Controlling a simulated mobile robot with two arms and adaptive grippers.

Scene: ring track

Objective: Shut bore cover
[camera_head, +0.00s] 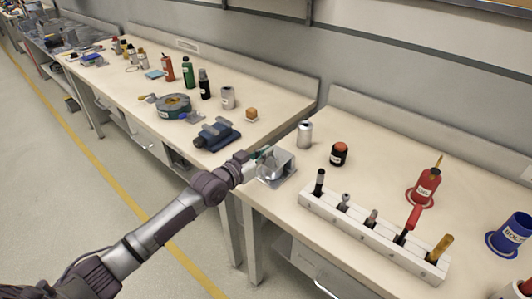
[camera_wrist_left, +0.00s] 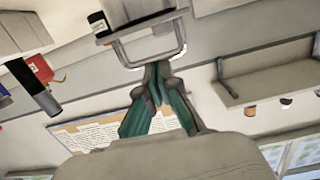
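The grey metal block (camera_head: 278,168), which seems to carry the bore cover, sits near the left front corner of the right-hand bench. In the left wrist view a grey body with a metal loop handle (camera_wrist_left: 181,38) is at the top. My left gripper (camera_head: 262,153) reaches the block from the left. In the wrist view its green fingers (camera_wrist_left: 157,70) come together with their tips at the handle's near bar. I cannot tell whether the bar is between them. The bore itself and the cover's angle are not clear. My right gripper is not in view.
A white holder (camera_head: 370,236) with several tools lies right of the block. A blue vise (camera_head: 216,135) is on the left bench. A gap separates the benches.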

